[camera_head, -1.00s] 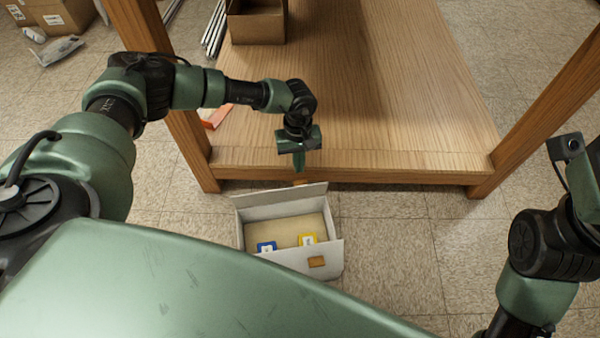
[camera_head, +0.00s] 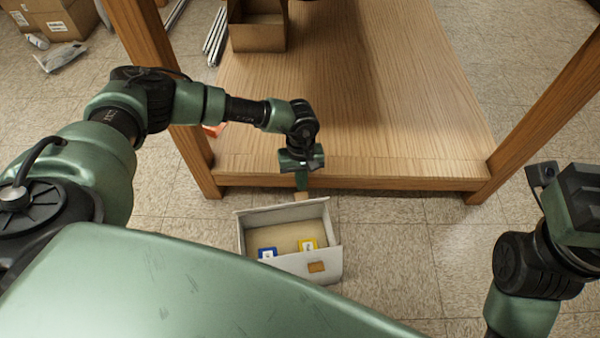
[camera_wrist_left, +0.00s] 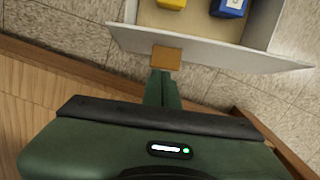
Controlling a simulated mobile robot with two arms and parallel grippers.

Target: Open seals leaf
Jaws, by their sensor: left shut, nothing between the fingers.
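A pale grey box (camera_head: 330,240) stands on the floor just in front of the wooden frame. Its top is open, with a blue item (camera_head: 267,253) and a yellow item (camera_head: 308,245) inside. Its far leaf (camera_head: 262,207) carries a brown tab, seen in the left wrist view (camera_wrist_left: 166,58); its near side carries another brown tab (camera_head: 316,267). My left gripper (camera_head: 302,187) is shut and empty, pointing down at the far leaf. In the left wrist view its fingertips (camera_wrist_left: 161,76) are right by the tab; contact is unclear. My right gripper's fingers are not visible.
The wooden table (camera_head: 350,90) with posts stands beyond the box. Floor to the right of the box is clear.

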